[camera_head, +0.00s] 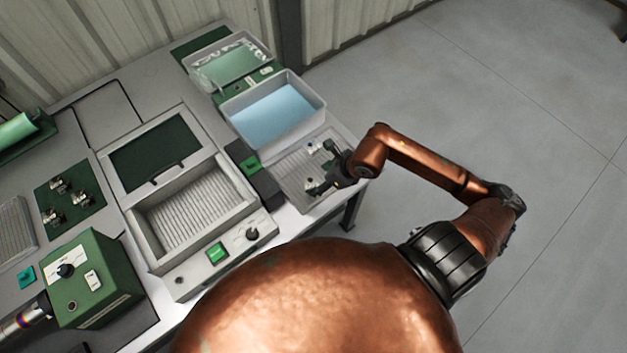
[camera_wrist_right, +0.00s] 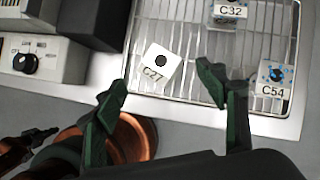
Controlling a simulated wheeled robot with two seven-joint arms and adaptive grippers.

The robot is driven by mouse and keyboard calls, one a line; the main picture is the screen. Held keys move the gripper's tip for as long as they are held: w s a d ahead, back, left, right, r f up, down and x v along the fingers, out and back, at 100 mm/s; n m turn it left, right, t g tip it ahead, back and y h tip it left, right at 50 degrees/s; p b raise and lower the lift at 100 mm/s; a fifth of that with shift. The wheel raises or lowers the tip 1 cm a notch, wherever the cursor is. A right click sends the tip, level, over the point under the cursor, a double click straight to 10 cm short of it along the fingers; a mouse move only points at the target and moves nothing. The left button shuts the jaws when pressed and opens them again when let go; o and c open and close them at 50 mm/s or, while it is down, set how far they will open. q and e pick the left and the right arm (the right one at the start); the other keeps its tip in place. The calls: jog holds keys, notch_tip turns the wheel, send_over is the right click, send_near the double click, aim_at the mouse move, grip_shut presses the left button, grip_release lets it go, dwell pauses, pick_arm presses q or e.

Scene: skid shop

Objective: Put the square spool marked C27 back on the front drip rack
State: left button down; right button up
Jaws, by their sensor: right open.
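The square spool marked C27 (camera_wrist_right: 160,61) is white with a dark centre hole. In the right wrist view it sits askew on the wire drip rack (camera_wrist_right: 190,88), near the rack's left side. The rack also shows in the head view (camera_head: 288,180) at the table's right front corner. My right gripper (camera_wrist_right: 165,88) is open, its fingers apart and empty, with C27 in view beyond the gap between them. In the head view the right gripper (camera_head: 335,170) is over the rack's right side; C27 cannot be told apart there. My left gripper is not in view.
Spools C32 (camera_wrist_right: 228,14) and C54 (camera_wrist_right: 273,80) are also on the rack. A blue-filled tray (camera_head: 307,137) stands behind it, a clear-lidded tray (camera_head: 240,45) farther back. A grey tank (camera_head: 148,232) with controls is to the left. Open floor lies right of the table.

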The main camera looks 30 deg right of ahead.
jog(key=shift+v, duration=2.5)
